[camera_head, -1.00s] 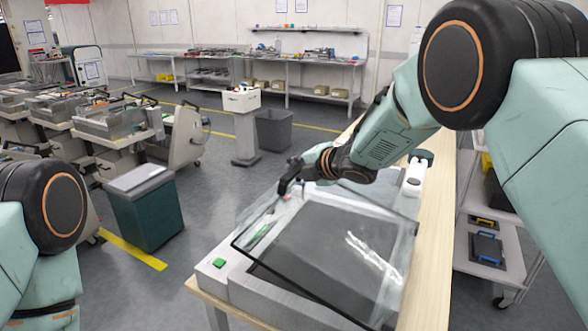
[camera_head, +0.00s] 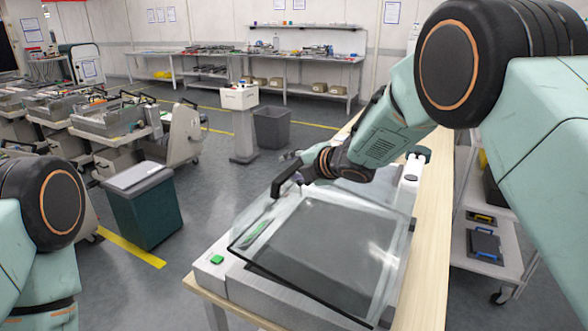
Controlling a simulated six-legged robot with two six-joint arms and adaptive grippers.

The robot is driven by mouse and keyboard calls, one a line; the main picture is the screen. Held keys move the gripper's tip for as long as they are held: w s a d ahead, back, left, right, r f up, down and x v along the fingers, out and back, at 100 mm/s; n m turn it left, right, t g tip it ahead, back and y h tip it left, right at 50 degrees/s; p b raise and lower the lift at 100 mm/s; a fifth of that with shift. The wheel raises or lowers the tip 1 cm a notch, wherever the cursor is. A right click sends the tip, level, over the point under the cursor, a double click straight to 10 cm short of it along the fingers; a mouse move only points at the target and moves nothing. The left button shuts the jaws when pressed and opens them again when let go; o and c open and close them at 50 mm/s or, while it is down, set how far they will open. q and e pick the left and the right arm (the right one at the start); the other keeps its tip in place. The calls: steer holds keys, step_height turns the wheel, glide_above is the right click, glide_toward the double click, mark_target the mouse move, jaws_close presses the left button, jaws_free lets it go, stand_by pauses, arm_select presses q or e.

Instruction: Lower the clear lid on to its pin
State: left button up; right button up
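The clear lid (camera_head: 340,245) is a tilted see-through panel with a dark edge, over a grey and white machine (camera_head: 240,285) on a wooden-topped table. Its near edge stands above the machine's top. My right gripper (camera_head: 285,175) is at the lid's far left corner, with a black finger-like part close to the lid's edge. I cannot tell whether it grips the lid or only touches it, as my wrist hides part of it. The pin cannot be made out. My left gripper is out of view; only my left arm shows at the left edge.
A green button (camera_head: 217,259) is on the machine's near left corner. A dark green bin (camera_head: 145,205) stands on the floor to the left. A trolley (camera_head: 485,240) with cases stands right of the table (camera_head: 433,230). Floor between bin and table is clear.

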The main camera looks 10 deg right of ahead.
steer(key=shift+r, duration=0.1)
steer(key=v, duration=1.2)
steer(key=shift+w, duration=0.1)
